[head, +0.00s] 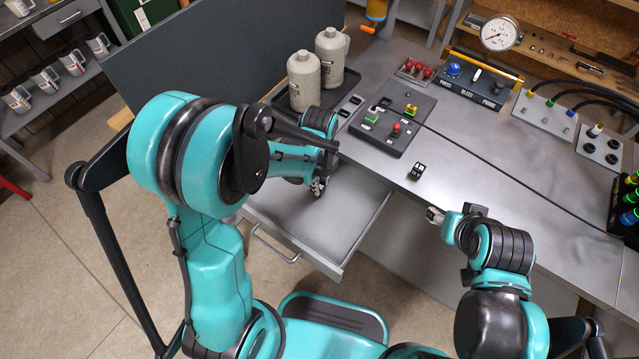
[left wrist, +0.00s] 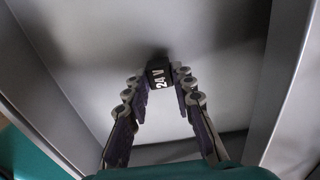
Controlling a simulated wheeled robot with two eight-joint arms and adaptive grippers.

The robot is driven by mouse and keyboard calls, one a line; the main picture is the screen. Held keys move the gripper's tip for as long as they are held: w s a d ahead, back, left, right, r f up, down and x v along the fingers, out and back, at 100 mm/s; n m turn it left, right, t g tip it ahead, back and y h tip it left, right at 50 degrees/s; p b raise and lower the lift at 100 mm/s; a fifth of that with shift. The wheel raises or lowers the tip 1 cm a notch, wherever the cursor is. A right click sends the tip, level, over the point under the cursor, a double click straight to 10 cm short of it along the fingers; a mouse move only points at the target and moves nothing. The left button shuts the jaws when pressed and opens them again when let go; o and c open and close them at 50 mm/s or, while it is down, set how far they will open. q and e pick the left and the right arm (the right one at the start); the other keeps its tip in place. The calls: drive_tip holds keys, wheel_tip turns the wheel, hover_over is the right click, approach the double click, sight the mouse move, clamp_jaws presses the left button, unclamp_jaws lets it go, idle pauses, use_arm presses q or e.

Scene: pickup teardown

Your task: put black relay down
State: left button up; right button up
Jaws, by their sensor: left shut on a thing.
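A black relay (left wrist: 159,74) with white "24 V" lettering is between the fingertips of my left gripper (left wrist: 158,84), which is shut on it. In the head view my left gripper (head: 318,187) is over the open grey drawer (head: 345,205); the relay cannot be made out there. In the left wrist view the drawer's bare floor (left wrist: 105,65) lies behind the relay, and I cannot tell whether the relay touches it. My right gripper (head: 434,214) is above the bench front edge; its fingers are too small to read.
A small black block with white marks (head: 417,171) lies on the grey bench (head: 470,190). A dark panel with coloured parts (head: 392,124) and a tray with two grey bottles (head: 304,80) stand behind the drawer. The drawer looks otherwise empty.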

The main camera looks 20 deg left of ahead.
use_arm(q)
drive_tip(key=shift+f, duration=0.1)
drive_tip(key=o, duration=1)
drive_tip(key=shift+r, duration=0.2)
wheel_tip(320, 180, up, 11)
drive_tip(key=p, duration=0.4)
drive_tip(key=s+a+r+n+t, duration=0.2)
drive_tip(key=s+r+n+t, duration=0.1)
drive_tip(key=n, duration=0.8)
drive_tip(key=s+a+r+n+t, duration=0.2)
drive_tip(key=s+r+n+t, duration=0.2)
drive_tip(key=n, duration=0.7)
drive_tip(key=s+r, duration=0.2)
drive_tip(key=s, duration=0.1)
drive_tip(key=shift+s+a+r, duration=0.15)
drive_tip(key=shift+a, duration=0.2)
